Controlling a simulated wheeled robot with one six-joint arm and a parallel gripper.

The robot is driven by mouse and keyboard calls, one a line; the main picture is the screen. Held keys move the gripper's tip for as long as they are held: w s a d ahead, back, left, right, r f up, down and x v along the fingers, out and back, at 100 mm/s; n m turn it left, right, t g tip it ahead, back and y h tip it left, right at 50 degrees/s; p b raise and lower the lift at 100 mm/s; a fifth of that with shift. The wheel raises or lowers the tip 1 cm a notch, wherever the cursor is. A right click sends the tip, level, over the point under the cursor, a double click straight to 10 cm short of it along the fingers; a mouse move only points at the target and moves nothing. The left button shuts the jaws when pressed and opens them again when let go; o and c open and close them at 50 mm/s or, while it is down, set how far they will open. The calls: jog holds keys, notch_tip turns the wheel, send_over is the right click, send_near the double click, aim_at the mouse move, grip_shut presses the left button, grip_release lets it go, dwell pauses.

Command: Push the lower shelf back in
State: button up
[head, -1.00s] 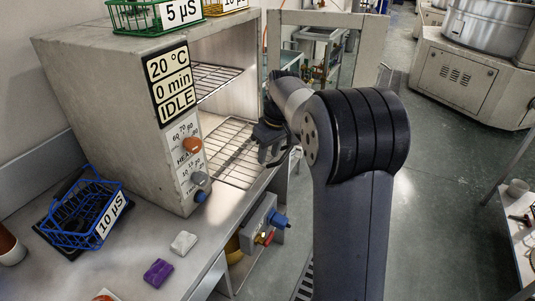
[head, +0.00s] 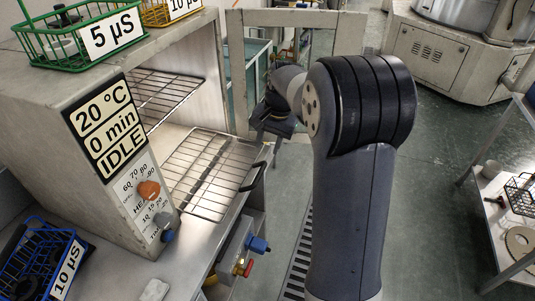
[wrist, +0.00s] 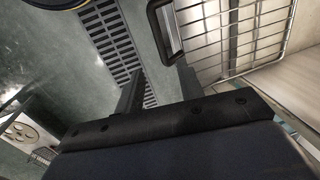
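The lower shelf (head: 205,178) is a wire rack sticking out of the front of the open grey oven (head: 55,112). A dark handle (head: 253,176) stands at its front edge. In the wrist view the lower shelf (wrist: 225,35) is at upper right, with its handle (wrist: 165,32) at top centre. My gripper (head: 268,132) is past the handle, towards the open door, and appears apart from it. In the wrist view my gripper (wrist: 160,88) has its two fingers apart with nothing between them; the handle lies just beyond them. My arm hides part of the head view.
The upper shelf (head: 165,92) sits inside the oven. The oven door (head: 295,75) stands open behind my gripper. A green basket (head: 80,35) is on top of the oven, a blue basket (head: 45,262) beside it. Valves (head: 250,255) sit below the shelf.

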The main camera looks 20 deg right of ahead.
aim_at(261, 171)
jog(key=f, duration=0.3)
jog(key=a+f, duration=0.1)
jog(key=f, duration=0.3)
jog(key=w+f, duration=0.1)
jog(key=f, duration=0.2)
jog(key=shift+a+f, duration=0.3)
jog(key=shift+a, duration=0.1)
jog(key=shift+c, duration=0.2)
grip_shut()
